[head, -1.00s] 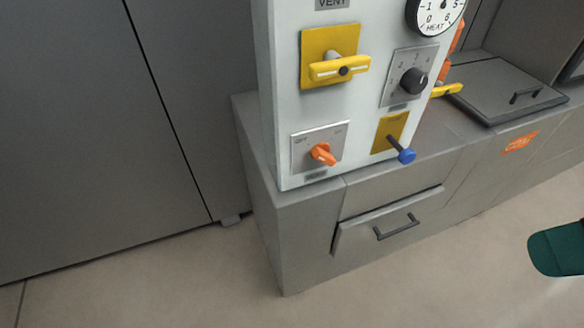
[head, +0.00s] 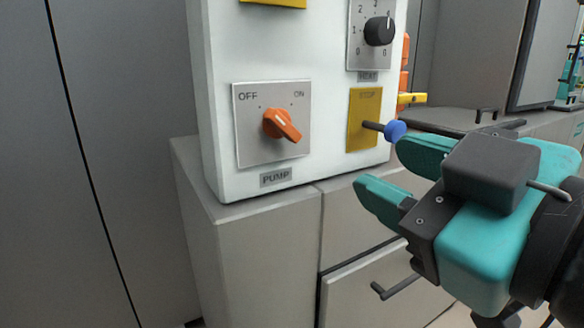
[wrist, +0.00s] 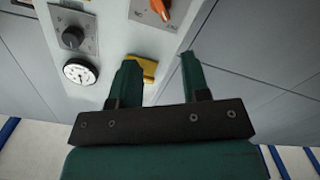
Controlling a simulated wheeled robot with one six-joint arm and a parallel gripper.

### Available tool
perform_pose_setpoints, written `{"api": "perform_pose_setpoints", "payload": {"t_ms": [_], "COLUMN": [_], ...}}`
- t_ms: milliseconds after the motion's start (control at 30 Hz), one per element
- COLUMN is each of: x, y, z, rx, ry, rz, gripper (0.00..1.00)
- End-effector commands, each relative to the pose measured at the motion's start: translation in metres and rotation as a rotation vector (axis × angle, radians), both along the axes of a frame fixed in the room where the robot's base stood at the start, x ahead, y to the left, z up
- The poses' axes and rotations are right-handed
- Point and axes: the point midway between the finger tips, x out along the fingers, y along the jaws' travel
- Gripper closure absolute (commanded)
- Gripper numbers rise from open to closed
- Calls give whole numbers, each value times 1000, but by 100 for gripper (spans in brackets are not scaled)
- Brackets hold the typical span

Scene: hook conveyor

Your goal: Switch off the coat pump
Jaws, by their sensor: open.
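The pump switch is an orange knob (head: 282,125) on a square silver plate (head: 247,145) marked OFF at left and ON at right. A PUMP label (head: 276,178) sits below it. The knob's long end points down and to the right in the head view. My gripper (head: 382,165) is open and empty, right of the switch and in front of the panel. In the wrist view the knob (wrist: 163,8) is at the top edge, partly cut off, beyond my open fingers (wrist: 158,62). Nothing touches the knob.
A yellow STOP plate (head: 364,135) with a blue-tipped lever (head: 395,130) is right of the switch, close to my upper finger. The black HEAT knob (head: 379,31) is above it. A grey drawer (head: 375,290) is below. Left of the white panel, the front is clear.

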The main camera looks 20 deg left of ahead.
Motion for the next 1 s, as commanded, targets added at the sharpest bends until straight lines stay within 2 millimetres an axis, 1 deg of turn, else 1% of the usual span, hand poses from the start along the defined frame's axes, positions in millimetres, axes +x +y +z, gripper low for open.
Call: {"api": "perform_pose_setpoints", "payload": {"t_ms": [133, 300, 400, 700, 967, 1000], "x": [4, 20, 26, 36, 56, 64], "y": [8, 24, 29, 45, 69, 76], "z": [4, 6, 8, 8, 5, 8], "rx": [2, -2, -1, -5, -3, 0], "ry": [-13, -10, -5, -9, -8, -8], "rz": [3, 0, -10, 5, 5, 2], "gripper": [57, 57, 57, 57, 57, 57]}}
